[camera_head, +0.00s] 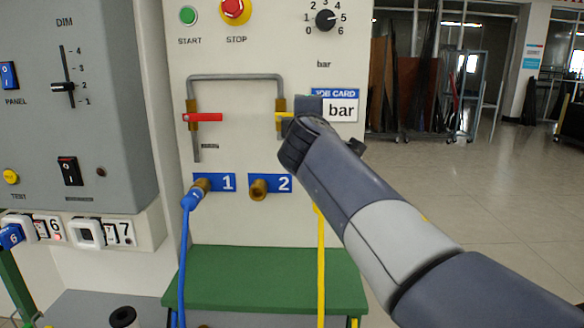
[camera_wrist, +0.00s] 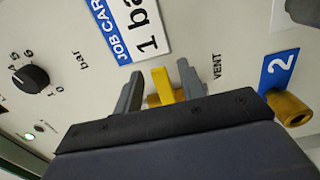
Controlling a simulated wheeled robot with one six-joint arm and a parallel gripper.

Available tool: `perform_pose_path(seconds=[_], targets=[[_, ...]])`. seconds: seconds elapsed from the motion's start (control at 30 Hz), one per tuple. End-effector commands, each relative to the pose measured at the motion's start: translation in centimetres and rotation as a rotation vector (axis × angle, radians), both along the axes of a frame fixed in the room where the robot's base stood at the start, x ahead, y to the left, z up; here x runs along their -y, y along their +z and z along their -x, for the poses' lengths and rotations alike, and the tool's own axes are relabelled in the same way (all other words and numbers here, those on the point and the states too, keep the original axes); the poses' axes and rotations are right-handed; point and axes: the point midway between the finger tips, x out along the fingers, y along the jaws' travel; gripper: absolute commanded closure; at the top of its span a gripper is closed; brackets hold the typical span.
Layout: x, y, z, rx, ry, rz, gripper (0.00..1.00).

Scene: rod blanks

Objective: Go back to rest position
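My gripper (camera_wrist: 160,70) is in front of the panel's right-hand valve in the wrist view. Its two dark fingers stand apart, one on each side of the yellow valve handle (camera_wrist: 163,85), with gaps visible between fingers and handle. In the head view my arm reaches in from the lower right, and the wrist hides the fingers and most of the yellow handle (camera_head: 284,115). A short yellow end points left there. The red valve handle (camera_head: 203,117) lies horizontal on the left pipe.
The job card (camera_head: 341,110) is just right of the valve. A blue hose (camera_head: 184,250) is on port 1; port 2 (camera_head: 259,188) is uncovered. A yellow hose (camera_head: 320,265) hangs below my arm. A green shelf (camera_head: 230,290) juts out below. Open floor lies right.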

Motion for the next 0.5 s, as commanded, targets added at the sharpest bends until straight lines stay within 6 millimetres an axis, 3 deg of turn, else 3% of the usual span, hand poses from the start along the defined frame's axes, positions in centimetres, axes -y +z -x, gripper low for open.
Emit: perform_pose_path(seconds=[0.27, 0.5], targets=[[-0.1, -0.1, 1.8, 0.002, 0.002, -0.019, 0.62], [-0.3, -0.1, 5.9, 0.002, 0.002, -0.020, 0.62]])
